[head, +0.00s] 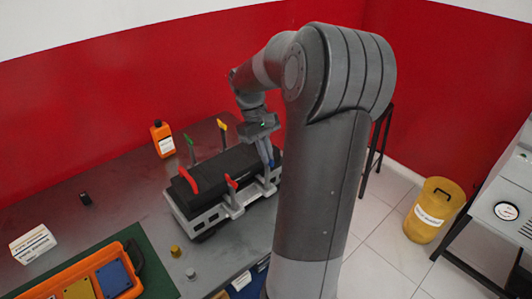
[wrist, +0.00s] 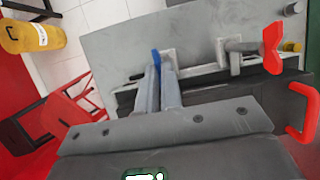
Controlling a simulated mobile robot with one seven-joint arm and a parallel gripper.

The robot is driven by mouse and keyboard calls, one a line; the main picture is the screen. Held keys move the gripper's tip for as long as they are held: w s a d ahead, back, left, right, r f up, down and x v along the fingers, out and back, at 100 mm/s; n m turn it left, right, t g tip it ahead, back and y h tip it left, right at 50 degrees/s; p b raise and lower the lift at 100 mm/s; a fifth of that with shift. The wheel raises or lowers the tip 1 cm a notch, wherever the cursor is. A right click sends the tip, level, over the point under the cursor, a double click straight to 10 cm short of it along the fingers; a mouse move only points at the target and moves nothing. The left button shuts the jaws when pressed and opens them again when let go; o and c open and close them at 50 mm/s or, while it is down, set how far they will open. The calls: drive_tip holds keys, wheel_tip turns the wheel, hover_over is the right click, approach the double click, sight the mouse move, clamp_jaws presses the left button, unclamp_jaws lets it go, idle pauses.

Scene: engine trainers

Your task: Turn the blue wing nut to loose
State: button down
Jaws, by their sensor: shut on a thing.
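The blue wing nut (wrist: 155,57) shows at the tips of my gripper (wrist: 159,72) in the wrist view. My fingers are shut on it and hide most of it. In the head view my gripper (head: 267,150) reaches down at the right end of a black block (head: 235,168) in a grey metal frame (head: 205,218). The blue wing nut is hard to make out there against the fingers. Its exact turn angle cannot be told.
A red wing nut (head: 232,182), a green one (head: 188,140) and a yellow one (head: 222,126) stand around the block. A red handle (head: 188,181) rises from its left end. An orange bottle (head: 162,139) stands behind. The table's left middle is mostly clear.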

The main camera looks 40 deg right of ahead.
drive_tip(key=n+h, duration=0.1)
drive_tip(key=n, duration=0.3)
drive_tip(key=shift+a+n+h, duration=0.15)
drive_tip(key=shift+n+h, duration=0.15)
drive_tip(key=shift+h, duration=0.1)
drive_tip(key=n+t+h, duration=0.1)
drive_tip(key=n, duration=0.2)
drive_tip(key=shift+a+n, duration=0.1)
drive_tip(key=shift+n, duration=0.3)
drive_tip(key=n+t+h, duration=0.1)
drive_tip(key=n, duration=0.3)
drive_tip(key=shift+s, duration=0.15)
drive_tip(key=shift+s+n+t+h, duration=0.15)
drive_tip(key=shift+n+t, duration=0.35)
drive_tip(key=shift+n, duration=0.7)
drive_tip(key=shift+n+t+h, duration=0.25)
drive_tip(key=shift+n+t, duration=0.25)
drive_tip(key=shift+n, duration=0.7)
drive_tip(key=c, duration=1.6)
unclamp_jaws()
drive_tip(key=shift+a, duration=0.1)
